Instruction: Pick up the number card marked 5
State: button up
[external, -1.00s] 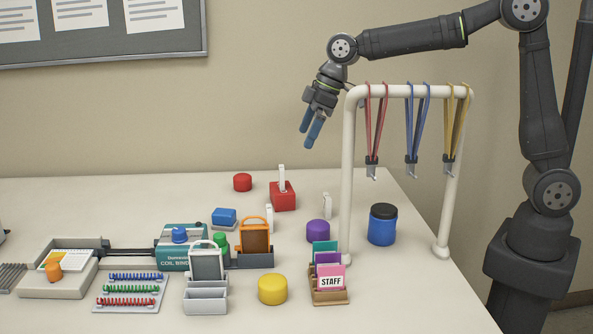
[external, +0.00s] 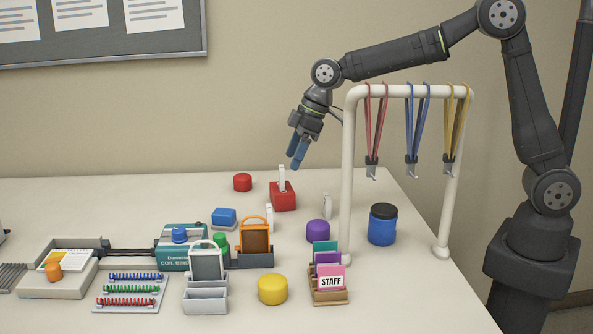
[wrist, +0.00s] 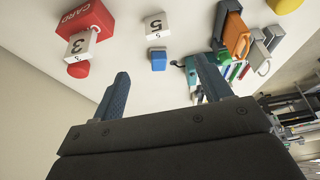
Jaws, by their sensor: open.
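The number card marked 5 (wrist: 157,26) is a small white tag with a black 5, on the table near the top middle of the wrist view. In the external view this white card (external: 269,217) is upright, just left of and nearer than the red block. My gripper (external: 297,161) is open and empty, above the table behind the red block, pointing down. In the wrist view its two fingers (wrist: 165,75) are spread apart below the card, with a clear gap between them and the card.
A red CARD block (external: 285,199) holds a white card marked 3 (wrist: 81,44). Another white card (external: 326,206) stands right. A blue block (external: 223,217), orange holder (external: 255,238) and purple cylinder (external: 318,232) are close by. A white lanyard rack (external: 348,180) stands right of my gripper.

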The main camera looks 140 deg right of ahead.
aim_at(271, 208)
jog(key=x, duration=1.2)
jog(key=shift+w+d+f, duration=0.1)
jog(key=shift+w+f, duration=0.1)
jog(key=shift+f, duration=0.1)
jog(key=shift+s+x, duration=0.2)
jog(key=shift+x, duration=2.45)
jog(key=shift+d, duration=0.15)
jog(key=c, duration=1.1)
